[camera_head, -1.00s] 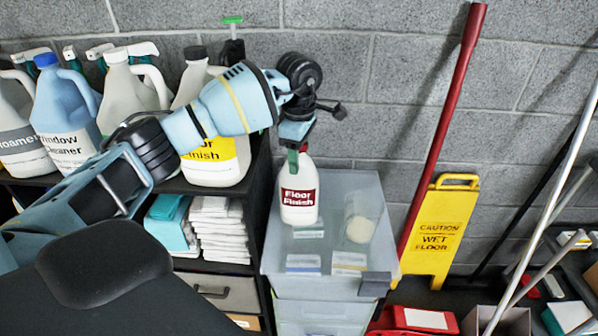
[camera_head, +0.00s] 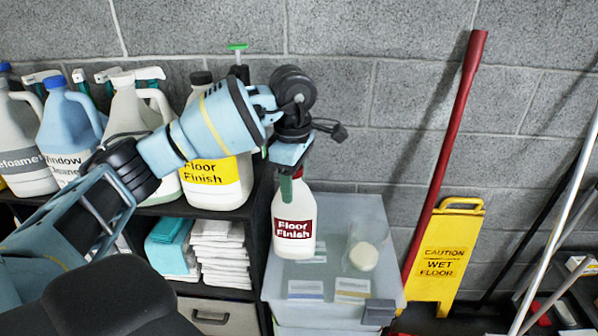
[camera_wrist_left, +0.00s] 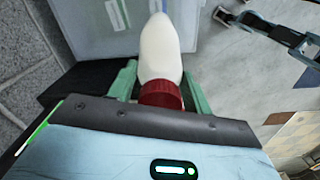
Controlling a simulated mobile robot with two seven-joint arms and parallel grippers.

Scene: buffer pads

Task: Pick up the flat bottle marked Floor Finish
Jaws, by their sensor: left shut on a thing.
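The flat white bottle (camera_head: 294,240) with a dark red "Floor Finish" label hangs upright, slightly tilted, over the clear-lidded bin in the head view. My left gripper (camera_head: 290,183) is shut on it at its top. In the left wrist view the green fingers of the left gripper (camera_wrist_left: 160,88) stand on both sides of the red cap, and the white bottle (camera_wrist_left: 159,48) points away from the camera. The bottle appears clear of the lid. A larger jug (camera_head: 215,181) with a yellow "Floor Finish" label stands on the shelf. My right gripper does not show clearly.
The bin (camera_head: 385,260) holds or bears small cards and a clear cup (camera_head: 363,250). Left of it is a dark shelf with a Window Cleaner jug (camera_head: 68,135) and folded cloths (camera_head: 222,247). A red pole (camera_head: 445,155) and yellow wet-floor sign (camera_head: 443,255) stand right.

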